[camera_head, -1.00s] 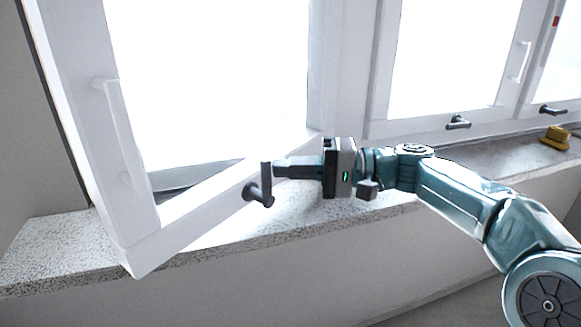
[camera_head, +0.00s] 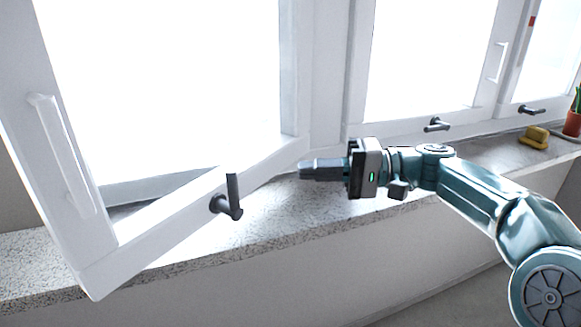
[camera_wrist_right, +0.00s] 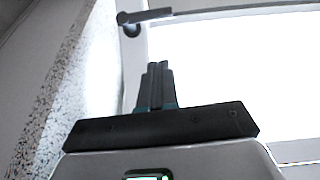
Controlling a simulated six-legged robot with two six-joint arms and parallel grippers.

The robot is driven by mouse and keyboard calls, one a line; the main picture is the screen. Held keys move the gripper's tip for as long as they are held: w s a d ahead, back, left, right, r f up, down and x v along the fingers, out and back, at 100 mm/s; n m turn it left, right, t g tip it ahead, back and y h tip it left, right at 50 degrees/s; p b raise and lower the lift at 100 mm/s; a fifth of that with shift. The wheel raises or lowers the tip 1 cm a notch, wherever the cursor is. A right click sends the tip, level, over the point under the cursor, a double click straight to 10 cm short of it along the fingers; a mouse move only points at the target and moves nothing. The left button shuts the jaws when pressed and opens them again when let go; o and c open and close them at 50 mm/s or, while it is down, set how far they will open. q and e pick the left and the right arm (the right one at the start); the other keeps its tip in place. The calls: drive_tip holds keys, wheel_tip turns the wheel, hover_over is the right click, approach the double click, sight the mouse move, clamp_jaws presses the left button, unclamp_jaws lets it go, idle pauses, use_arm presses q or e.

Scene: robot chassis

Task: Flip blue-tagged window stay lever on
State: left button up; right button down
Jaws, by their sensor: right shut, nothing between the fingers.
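A dark stay lever (camera_head: 233,192) sits on the bottom rail of the open white window sash at left, its arm pointing up. It also shows as a dark lever at the top of the right wrist view (camera_wrist_right: 146,16). Similar levers sit on the middle window (camera_head: 437,125) and right window (camera_head: 531,110), their arms roughly level. I see no blue tag; a small red tag (camera_head: 532,21) is on the far right frame. My right gripper (camera_head: 302,170) is shut and empty, right of the left lever and apart from it. Its closed fingers also show in the wrist view (camera_wrist_right: 157,70). My left gripper is out of view.
The open sash with a white handle (camera_head: 64,150) swings out over the speckled sill (camera_head: 290,218). A yellow object (camera_head: 534,137) and a potted plant (camera_head: 573,122) stand on the sill at far right. The sill between is mostly bare.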

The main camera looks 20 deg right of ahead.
drive_tip(key=v, duration=0.3)
drive_tip(key=shift+d+f, duration=0.1)
drive_tip(key=shift+d, duration=0.05)
drive_tip(key=shift+w, duration=0.1)
idle(0.4)
